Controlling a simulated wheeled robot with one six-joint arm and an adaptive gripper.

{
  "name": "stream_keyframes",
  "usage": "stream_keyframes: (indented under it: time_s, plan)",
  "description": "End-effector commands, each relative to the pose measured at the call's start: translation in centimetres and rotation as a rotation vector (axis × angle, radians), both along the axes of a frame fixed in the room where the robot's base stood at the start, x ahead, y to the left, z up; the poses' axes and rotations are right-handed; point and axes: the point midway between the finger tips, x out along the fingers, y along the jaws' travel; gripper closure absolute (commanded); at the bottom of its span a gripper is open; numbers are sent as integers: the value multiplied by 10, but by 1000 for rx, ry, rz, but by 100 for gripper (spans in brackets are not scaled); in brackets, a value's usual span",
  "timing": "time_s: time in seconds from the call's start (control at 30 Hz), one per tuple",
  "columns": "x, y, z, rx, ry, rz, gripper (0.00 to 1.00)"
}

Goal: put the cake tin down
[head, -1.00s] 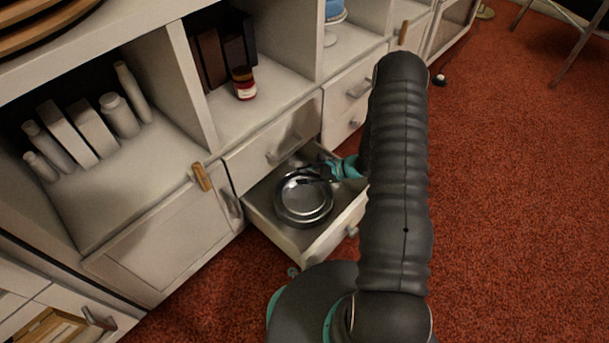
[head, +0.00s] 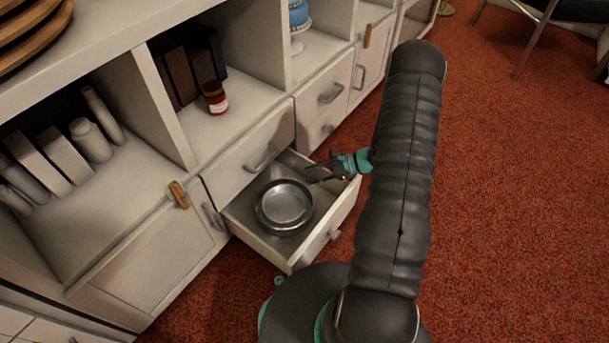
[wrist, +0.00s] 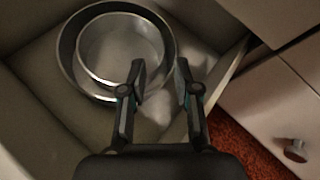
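The cake tin (head: 284,226), a round silver metal pan, rests flat in the open drawer (head: 327,229), toward the drawer's left side. In the wrist view the tin (wrist: 69,75) lies on the drawer floor beyond my fingertips. My gripper (head: 310,174) is above the drawer, to the upper right of the tin and apart from it. In the wrist view its two fingers (wrist: 160,78) stand apart with nothing between them.
The cabinet has a closed drawer (head: 249,151) above the open one. A red jar (head: 214,97) and dark books (head: 181,76) stand on a shelf. A blue cake stand (head: 298,20) is farther back. Red carpet (head: 510,200) lies clear at the right.

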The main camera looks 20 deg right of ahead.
Motion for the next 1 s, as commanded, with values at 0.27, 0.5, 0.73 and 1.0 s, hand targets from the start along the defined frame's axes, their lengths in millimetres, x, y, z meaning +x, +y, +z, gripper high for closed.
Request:
stream_keyframes:
  time_s: [0.27,0.5,0.73,1.0]
  plan:
    - [0,9,43,-63,-46,99,69]
    - [-12,39,125,-219,-144,324,69]
    - [-38,65,196,-384,-243,528,69]
    - [-81,89,265,-595,-366,745,69]
